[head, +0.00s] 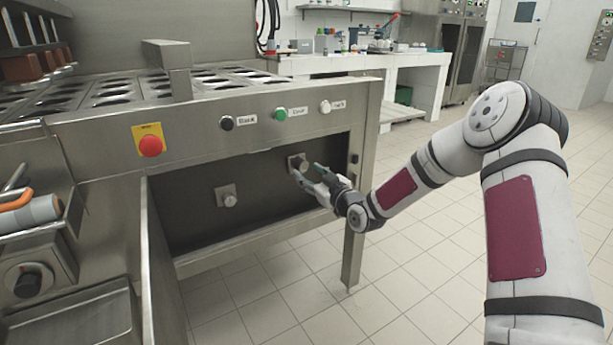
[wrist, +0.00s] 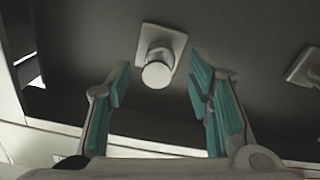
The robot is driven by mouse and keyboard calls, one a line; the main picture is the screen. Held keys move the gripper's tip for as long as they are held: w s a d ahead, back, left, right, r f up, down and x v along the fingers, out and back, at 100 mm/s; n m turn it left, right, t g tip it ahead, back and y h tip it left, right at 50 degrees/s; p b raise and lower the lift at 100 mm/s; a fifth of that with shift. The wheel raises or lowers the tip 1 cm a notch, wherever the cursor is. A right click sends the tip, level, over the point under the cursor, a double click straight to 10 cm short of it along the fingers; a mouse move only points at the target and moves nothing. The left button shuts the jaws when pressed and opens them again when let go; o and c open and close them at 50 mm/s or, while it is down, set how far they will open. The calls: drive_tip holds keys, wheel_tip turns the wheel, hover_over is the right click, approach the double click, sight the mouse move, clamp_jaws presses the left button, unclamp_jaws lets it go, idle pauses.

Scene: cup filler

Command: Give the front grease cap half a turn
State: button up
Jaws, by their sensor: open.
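Two round metal grease caps on square plates are mounted on the dark recessed wall under the machine's counter. One grease cap (head: 304,163) is at the right of the recess, at my gripper; the other cap (head: 230,200) is to the left and lower in the picture. No marking shows which is the front one. My gripper (head: 307,172) is open and empty. In the wrist view the nearer cap (wrist: 157,74) appears between the two teal-padded fingertips, with a visible gap on each side. Its depth between the pads is hard to judge. The other plate (wrist: 304,66) shows at the right edge.
A panel above the recess has a black button (head: 227,123), a green button (head: 281,114) and a white button (head: 325,107). A red emergency stop (head: 150,145) is at left. An open door panel (head: 160,270) and a table leg (head: 353,255) flank the recess. Floor at right is clear.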

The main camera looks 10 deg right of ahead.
sight(301, 167)
drive_tip(key=shift+x, duration=1.2)
clamp_jaws()
drive_tip(key=shift+m, duration=0.3)
